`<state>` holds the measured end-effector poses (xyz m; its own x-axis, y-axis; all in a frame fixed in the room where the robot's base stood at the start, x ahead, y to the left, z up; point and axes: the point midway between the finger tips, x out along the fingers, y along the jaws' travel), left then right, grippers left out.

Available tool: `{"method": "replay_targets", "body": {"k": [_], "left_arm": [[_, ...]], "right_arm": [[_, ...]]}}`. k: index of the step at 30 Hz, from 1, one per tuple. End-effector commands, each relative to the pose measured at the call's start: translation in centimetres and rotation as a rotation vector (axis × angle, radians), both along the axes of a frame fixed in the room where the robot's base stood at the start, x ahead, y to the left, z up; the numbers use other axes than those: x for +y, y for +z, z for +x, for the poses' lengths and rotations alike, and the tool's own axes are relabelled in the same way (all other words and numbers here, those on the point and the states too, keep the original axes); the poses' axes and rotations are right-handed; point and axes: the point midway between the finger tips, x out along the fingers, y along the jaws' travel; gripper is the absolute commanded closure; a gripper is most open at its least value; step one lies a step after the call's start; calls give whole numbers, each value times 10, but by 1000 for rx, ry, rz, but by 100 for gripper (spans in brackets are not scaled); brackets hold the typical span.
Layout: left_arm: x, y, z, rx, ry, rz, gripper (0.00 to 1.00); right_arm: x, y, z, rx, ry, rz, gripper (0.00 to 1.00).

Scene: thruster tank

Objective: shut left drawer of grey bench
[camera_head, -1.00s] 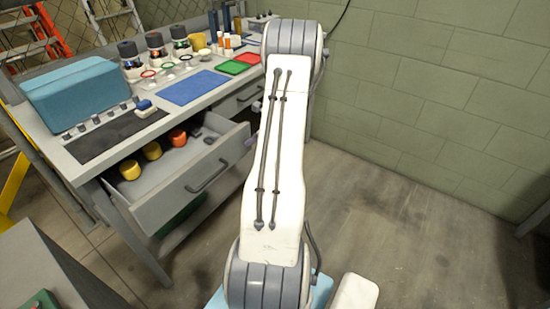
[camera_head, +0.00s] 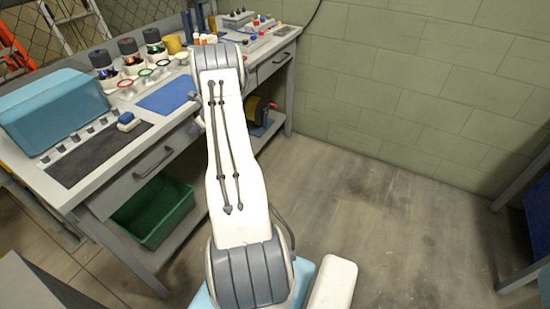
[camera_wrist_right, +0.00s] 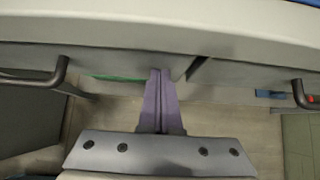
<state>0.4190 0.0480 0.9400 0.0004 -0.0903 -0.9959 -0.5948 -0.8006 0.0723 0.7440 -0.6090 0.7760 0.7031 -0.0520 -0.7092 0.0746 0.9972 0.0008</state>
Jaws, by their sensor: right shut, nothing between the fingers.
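The grey bench (camera_head: 112,187) stands on the left in the head view. Its left drawer (camera_head: 130,182) has a grey front with a dark bar handle (camera_head: 153,163); the front looks flush or nearly flush with the bench, and no inside shows. In the right wrist view the left drawer front (camera_wrist_right: 120,60) fills the upper left, with its handle (camera_wrist_right: 50,78) at the left. My right gripper (camera_wrist_right: 160,73) is shut and empty, its purple fingertips at the right part of that front; I cannot tell whether they touch. My left gripper is not in view.
The bench top holds a blue case (camera_head: 50,108), a dark mat (camera_head: 95,152), a blue mat (camera_head: 168,94) and several jars. A green bin (camera_head: 155,210) sits below the drawer. The right drawer (camera_head: 272,62) looks shut. Floor to the right is clear.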

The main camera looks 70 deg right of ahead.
Motion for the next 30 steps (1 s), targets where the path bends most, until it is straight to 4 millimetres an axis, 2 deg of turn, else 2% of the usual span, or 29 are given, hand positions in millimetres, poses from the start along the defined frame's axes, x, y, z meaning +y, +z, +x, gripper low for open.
{"method": "replay_targets", "body": {"k": [15, 19, 26, 27, 30], "left_arm": [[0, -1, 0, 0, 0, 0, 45], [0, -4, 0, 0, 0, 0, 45], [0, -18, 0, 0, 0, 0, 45], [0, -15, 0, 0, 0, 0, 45], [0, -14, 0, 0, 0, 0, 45]], "right_arm": [[-6, 3, 2, -10, -11, -5, 100], [-6, 2, -3, -9, -12, -6, 100], [-4, 2, -38, -3, -16, 0, 100], [-4, 15, -46, -5, -16, -2, 100], [-1, 32, -62, -3, -13, -2, 100]]}}
